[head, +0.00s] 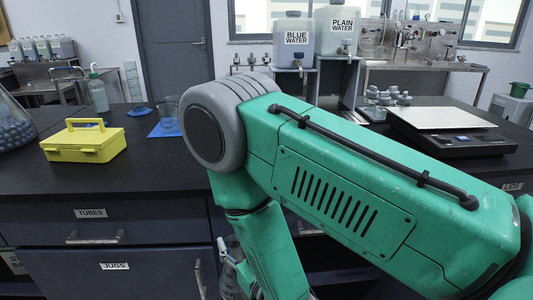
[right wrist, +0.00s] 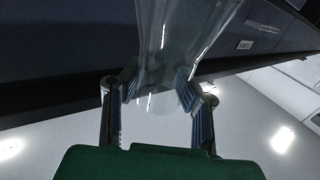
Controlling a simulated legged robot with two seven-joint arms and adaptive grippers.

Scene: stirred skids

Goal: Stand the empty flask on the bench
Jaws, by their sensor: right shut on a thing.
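My right gripper (right wrist: 158,88) is shut on a clear glass flask (right wrist: 190,30), with one blue-padded finger on each side of it. The flask looks empty in the right wrist view; its far end runs out of the picture. In the head view my right gripper (head: 230,268) is low, in front of the drawers and below the bench top, mostly hidden by my green arm. The bench (head: 150,182) has a dark top. My left gripper is not in view.
A balance (head: 445,130) stands on the right. Bench top near the front left is clear.

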